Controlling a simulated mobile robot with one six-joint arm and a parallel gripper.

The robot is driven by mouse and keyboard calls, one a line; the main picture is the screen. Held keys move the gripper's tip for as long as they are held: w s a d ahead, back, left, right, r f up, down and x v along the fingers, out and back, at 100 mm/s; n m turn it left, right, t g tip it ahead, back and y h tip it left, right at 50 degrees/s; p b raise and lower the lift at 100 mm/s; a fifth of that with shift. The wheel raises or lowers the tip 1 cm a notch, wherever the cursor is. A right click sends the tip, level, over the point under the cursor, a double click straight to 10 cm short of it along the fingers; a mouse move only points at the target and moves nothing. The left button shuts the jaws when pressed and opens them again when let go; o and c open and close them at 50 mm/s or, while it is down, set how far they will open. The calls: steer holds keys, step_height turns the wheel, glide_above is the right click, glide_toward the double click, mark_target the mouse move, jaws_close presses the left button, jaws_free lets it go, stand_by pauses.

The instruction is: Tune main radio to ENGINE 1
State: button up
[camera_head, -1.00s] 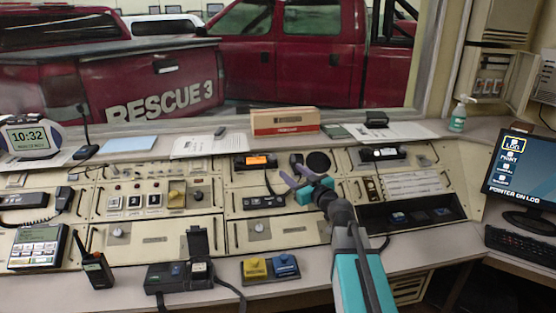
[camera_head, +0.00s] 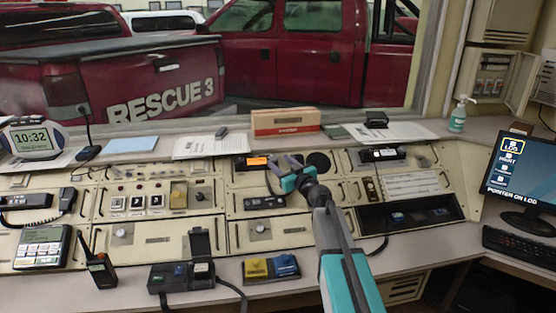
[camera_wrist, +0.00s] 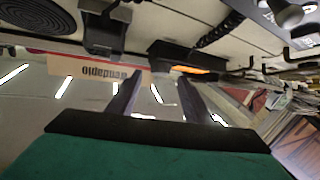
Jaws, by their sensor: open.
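A black radio with a lit orange display (camera_head: 257,161) is set in the upper middle of the console; I cannot read its channel. It also shows in the wrist view (camera_wrist: 190,69), near the fingertips. My gripper (camera_head: 279,163) is in front of the console, just right of the orange display in the head view. Its two dark fingers are apart with nothing between them, as the wrist view (camera_wrist: 160,77) shows. I cannot tell whether a finger touches the radio. The gripper hides part of the panel behind it, and the radio's knobs are not clear.
A round black speaker (camera_head: 318,162) sits right of the gripper. A cardboard box (camera_head: 286,122) stands on the ledge behind. A coiled-cord handset (camera_head: 264,202) lies below the radio. Yellow and blue buttons (camera_head: 271,268), a walkie-talkie (camera_head: 101,270) and a monitor (camera_head: 522,172) stand around the desk.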

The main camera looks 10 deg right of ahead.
mark_target(273, 158)
steer(key=shift+p+x, duration=0.35)
steer(key=shift+x, duration=1.05)
steer(key=c, duration=1.1)
